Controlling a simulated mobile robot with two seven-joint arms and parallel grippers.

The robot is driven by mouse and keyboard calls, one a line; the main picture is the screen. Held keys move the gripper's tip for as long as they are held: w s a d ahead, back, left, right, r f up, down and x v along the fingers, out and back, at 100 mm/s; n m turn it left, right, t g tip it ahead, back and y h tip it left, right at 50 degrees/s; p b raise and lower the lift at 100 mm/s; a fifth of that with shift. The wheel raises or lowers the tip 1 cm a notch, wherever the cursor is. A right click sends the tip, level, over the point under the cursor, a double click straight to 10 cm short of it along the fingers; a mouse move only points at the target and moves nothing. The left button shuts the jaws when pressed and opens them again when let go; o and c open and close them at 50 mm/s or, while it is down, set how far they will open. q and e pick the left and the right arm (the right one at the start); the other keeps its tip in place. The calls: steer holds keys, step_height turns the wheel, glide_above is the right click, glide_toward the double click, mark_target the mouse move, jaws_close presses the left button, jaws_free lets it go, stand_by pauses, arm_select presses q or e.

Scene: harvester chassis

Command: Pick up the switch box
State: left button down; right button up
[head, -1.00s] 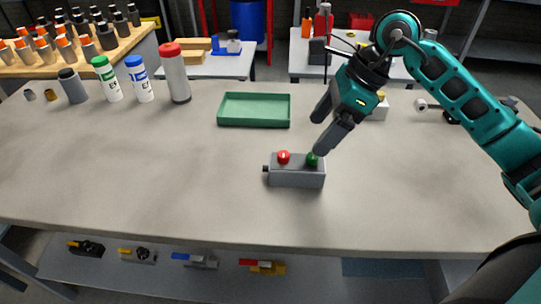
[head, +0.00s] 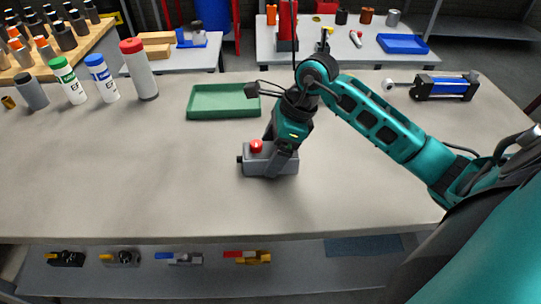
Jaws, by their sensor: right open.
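The switch box (head: 259,166) is a small grey box on the workbench near the middle of the head view. A red button (head: 256,146) shows on its top, and a dark cable fitting sticks out of its left end. My right gripper (head: 277,153) points down over the right half of the box, with its fingers at the box's top and sides. It is open. The green button is hidden behind the gripper. I cannot tell whether the fingers touch the box. My left gripper is not in view.
A green tray (head: 224,113) lies behind the box. Several bottles and cans, including a red-capped grey one (head: 143,85), stand at the back left. A blue and black cylinder (head: 444,88) lies at the back right. The front of the bench (head: 130,205) is clear.

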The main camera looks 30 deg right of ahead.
steer(key=shift+w+a+f, duration=0.1)
steer(key=shift+a+f, duration=0.05)
steer(key=shift+f, duration=0.4)
steer(key=shift+r, duration=0.1)
steer(key=c, duration=1.3)
